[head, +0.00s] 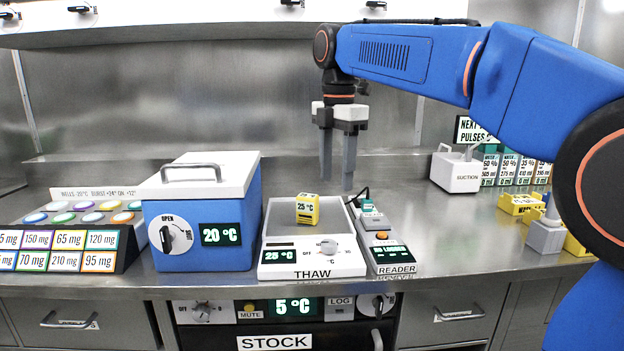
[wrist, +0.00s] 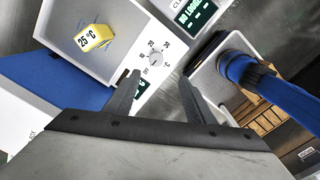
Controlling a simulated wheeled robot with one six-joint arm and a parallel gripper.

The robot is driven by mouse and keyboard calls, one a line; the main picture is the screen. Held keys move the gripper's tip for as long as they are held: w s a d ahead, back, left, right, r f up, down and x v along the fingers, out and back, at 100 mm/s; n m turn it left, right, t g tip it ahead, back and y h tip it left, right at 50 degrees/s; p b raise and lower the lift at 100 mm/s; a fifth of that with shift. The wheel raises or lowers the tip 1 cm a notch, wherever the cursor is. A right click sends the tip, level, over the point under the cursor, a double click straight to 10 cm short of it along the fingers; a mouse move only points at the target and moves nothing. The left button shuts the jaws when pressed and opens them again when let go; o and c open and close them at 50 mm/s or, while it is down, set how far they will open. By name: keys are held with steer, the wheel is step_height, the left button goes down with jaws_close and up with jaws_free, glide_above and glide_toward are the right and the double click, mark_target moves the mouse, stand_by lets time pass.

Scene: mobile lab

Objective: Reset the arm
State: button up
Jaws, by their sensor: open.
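My blue arm reaches in from the right of the head view. In the wrist view my gripper (wrist: 160,98) also shows open and empty. A yellow block labelled 25 °C (head: 307,209) sits in the thaw unit's tray, to the left of the fingers and apart from them. The block also shows in the wrist view (wrist: 95,38).
A blue box with a white lid (head: 201,230) reads 20 °C, left of the thaw unit. A reader (head: 388,250) stands right of it. A suction unit (head: 455,172) and yellow holders (head: 520,204) are farther right.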

steer(key=s+d+f+m+t, duration=0.2)
steer(key=s+d+f+m, duration=0.95)
steer(key=s+d, duration=0.2)
steer(key=s+d+f+m+t, duration=0.1)
steer(key=s+d+f+m, duration=0.1)
steer(key=s+f+m, duration=0.4)
steer(key=s+d+f+m+t, duration=0.1)
steer(key=s+d+f+m, duration=0.2)
steer(key=s+f+m, duration=0.3)
step_height(320, 180, down, 5)
steer(key=shift+s+d+r+t, duration=0.15)
steer(key=shift+s+d+t, duration=0.2)
steer(key=shift+s, duration=0.65)
steer(key=shift+m, duration=0.25)
steer(key=shift+s+d, duration=0.1)
steer(key=shift+d, duration=0.45)
stand_by(0.4)
